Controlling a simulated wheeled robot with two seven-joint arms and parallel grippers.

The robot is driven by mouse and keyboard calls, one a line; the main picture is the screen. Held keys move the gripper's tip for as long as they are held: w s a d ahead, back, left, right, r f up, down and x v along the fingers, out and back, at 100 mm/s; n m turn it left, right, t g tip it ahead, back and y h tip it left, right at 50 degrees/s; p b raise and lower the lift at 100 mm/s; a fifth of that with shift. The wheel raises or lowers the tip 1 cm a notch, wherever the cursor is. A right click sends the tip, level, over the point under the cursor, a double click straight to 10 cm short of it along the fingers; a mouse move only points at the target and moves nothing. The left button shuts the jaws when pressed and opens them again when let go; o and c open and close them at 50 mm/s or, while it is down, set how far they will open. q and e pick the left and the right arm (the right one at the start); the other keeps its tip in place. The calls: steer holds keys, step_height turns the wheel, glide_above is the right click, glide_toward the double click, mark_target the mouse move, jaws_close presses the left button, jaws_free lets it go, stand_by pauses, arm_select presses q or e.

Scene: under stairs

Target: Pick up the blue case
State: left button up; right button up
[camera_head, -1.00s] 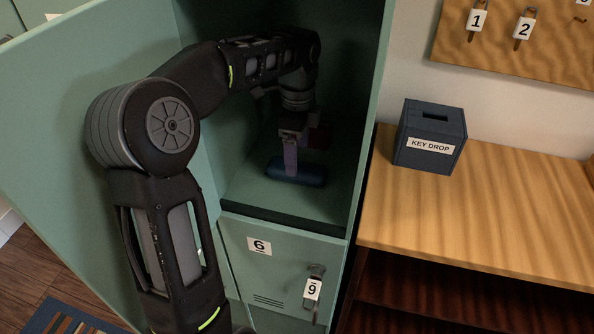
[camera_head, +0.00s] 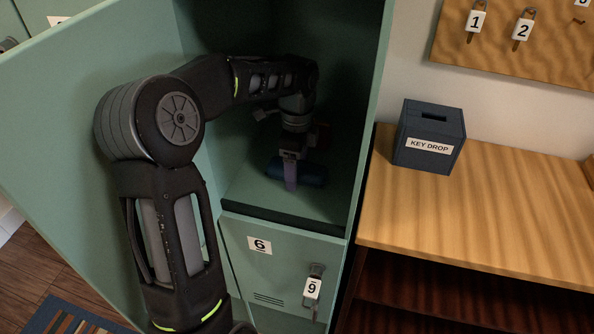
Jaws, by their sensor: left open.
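The blue case (camera_head: 313,174), a small dark rounded box, lies on the floor of the open green locker compartment. My left gripper (camera_head: 291,180) reaches down into the compartment. It is open, and one purplish finger shows in front of the middle of the case, covering part of it. The other finger is hidden or lost in shadow, and I cannot tell whether the gripper touches the case. My right gripper is not in view.
The open locker door (camera_head: 70,130) stands at the left beside my arm. Below the compartment is a shut door marked 6 (camera_head: 280,262), with a 9 tag (camera_head: 312,288) hanging from its lock. A wooden counter (camera_head: 490,210) with a key drop box (camera_head: 430,137) stands right.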

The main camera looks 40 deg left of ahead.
arm_select(q)
steer(key=shift+c, duration=0.5)
steer(key=c, duration=1.4)
steer(key=shift+r, duration=0.1)
steer(key=shift+c, duration=0.2)
step_height(320, 180, up, 10)
steer(key=shift+p, duration=0.55)
steer(key=o, duration=0.9)
steer(key=shift+c, duration=0.2)
jaws_close()
